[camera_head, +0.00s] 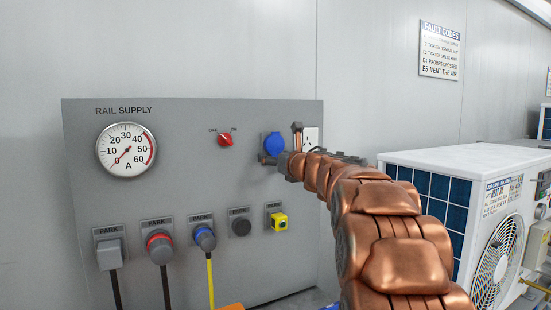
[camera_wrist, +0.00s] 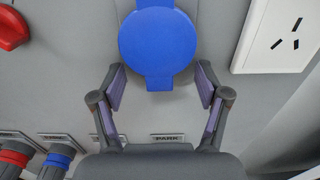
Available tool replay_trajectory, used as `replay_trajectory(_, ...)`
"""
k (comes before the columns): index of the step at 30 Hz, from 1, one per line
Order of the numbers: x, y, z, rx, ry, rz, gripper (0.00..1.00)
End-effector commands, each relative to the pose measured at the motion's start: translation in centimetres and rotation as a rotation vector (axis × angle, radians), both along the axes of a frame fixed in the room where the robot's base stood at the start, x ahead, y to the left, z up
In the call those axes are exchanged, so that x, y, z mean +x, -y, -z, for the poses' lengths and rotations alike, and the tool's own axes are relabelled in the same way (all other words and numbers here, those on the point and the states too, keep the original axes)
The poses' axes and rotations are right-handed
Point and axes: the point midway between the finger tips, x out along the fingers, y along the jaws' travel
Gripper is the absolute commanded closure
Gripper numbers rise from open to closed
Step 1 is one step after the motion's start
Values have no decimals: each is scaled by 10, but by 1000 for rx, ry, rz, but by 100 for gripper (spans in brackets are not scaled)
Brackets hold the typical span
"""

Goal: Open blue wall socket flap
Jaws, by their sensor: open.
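The blue wall socket flap (camera_head: 274,145) is a round lid on the grey rail supply panel, and it looks closed. In the wrist view the flap (camera_wrist: 160,42) is at the top middle, with a tab at its lower edge. My gripper (camera_wrist: 160,82) is open and empty, one finger on each side of the flap's lower part. I cannot tell whether either finger touches it. In the head view my copper-coloured arm reaches in from the lower right, and my gripper is at the flap's lower right.
A white socket (camera_wrist: 282,38) sits right of the flap. A red rotary switch (camera_head: 225,140) and a gauge (camera_head: 126,150) are to its left. Parked plugs, including a blue one (camera_head: 204,238) with a yellow cable, line the panel below.

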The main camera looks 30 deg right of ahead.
Motion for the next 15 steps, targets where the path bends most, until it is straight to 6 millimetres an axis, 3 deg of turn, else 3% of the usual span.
replay_trajectory(4, 0, 0, 0, 0, 0, 0, 27)
replay_trajectory(15, 0, 0, 0, 1, -1, 0, 66)
